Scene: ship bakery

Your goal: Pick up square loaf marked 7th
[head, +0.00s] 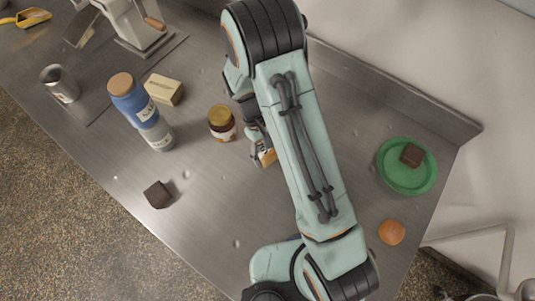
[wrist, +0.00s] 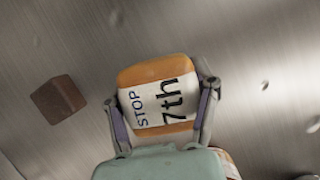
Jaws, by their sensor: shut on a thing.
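The square loaf marked 7th (wrist: 160,72) is orange-brown with a white band reading "STOP 7th". In the wrist view it sits between the two fingers of my gripper (wrist: 162,108), one finger against each side. My gripper is shut on it. In the head view my gripper (head: 262,150) is largely hidden behind my arm, and only a small part of the loaf (head: 268,158) shows. I cannot tell whether the loaf touches the counter or is held above it.
A dark brown block (head: 158,194) lies on the steel counter (head: 215,215). A green plate (head: 407,183) with a dark block and an orange round item (head: 392,232) are right.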

